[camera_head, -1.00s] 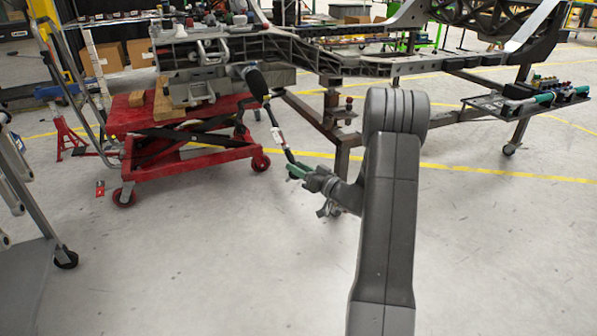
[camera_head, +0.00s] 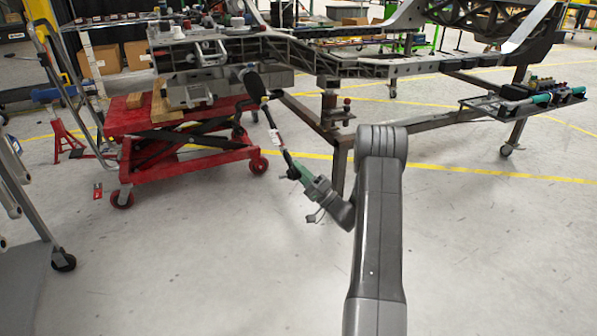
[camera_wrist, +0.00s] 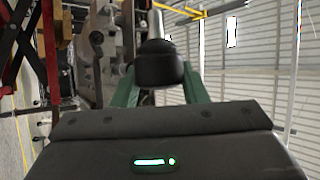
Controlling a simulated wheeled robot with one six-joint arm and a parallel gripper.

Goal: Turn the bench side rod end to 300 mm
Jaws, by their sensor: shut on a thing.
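A thin dark tie rod (camera_head: 273,128) with a pale label runs down and to the right from a black boot (camera_head: 255,85) on the chassis assembly. My gripper (camera_head: 293,172) with green fingers is at the rod's lower, outer end. In the wrist view the green fingers stand on both sides of a dark rounded rod end (camera_wrist: 158,65), and my gripper is shut on it. The rod continues away behind this end. The exact contact of the fingers is partly hidden by the gripper body. No length reading shows.
A red lift cart (camera_head: 180,150) stands under the chassis (camera_head: 290,50) at left. A brown stand post (camera_head: 340,165) is just behind my gripper. A tray (camera_head: 520,105) with green-handled tools is at right. The floor in front is clear.

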